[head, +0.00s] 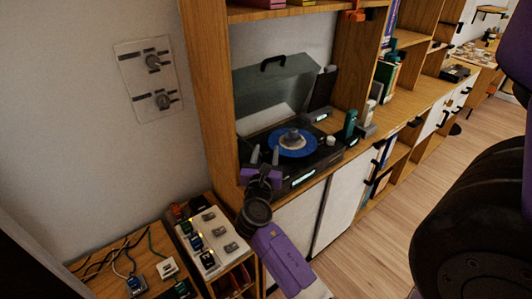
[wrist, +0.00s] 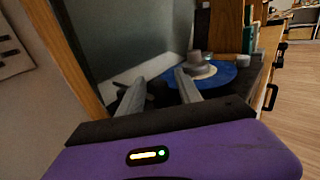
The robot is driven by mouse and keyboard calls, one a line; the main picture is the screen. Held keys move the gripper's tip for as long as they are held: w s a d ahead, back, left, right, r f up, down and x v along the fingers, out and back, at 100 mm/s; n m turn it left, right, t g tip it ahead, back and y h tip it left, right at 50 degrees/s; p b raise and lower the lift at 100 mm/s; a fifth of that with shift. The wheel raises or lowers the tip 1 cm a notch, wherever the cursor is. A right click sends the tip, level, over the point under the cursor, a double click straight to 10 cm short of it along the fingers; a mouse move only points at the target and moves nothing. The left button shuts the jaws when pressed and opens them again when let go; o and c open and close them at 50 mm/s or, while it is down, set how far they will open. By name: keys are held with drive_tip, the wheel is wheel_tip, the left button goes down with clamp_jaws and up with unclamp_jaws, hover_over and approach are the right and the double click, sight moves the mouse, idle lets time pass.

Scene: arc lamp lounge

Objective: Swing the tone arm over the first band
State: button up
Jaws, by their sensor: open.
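The record player (head: 300,182) stands in a wooden shelf bay with its tinted lid (head: 272,84) raised. A blue record (head: 308,151) lies on it, with a grey round piece (head: 291,136) at its middle. The record also shows in the wrist view (wrist: 222,75), just beyond the right finger. My gripper (head: 265,156) is at the front left of the player, its two grey fingers apart with nothing visible between them; they also show in the wrist view (wrist: 158,84). I cannot clearly make out the tone arm in either view; the gripper covers part of the player's left side.
A wooden shelf upright (head: 204,95) stands left of the player. A dark green item (head: 350,123) and small grey blocks stand to its right. A panel with switches (head: 208,240) is below left. Wall knobs (head: 152,62) are at upper left. Open floor (head: 385,240) lies right.

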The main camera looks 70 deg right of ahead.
drive_tip(key=shift+c, duration=0.4)
clamp_jaws()
idle(0.9)
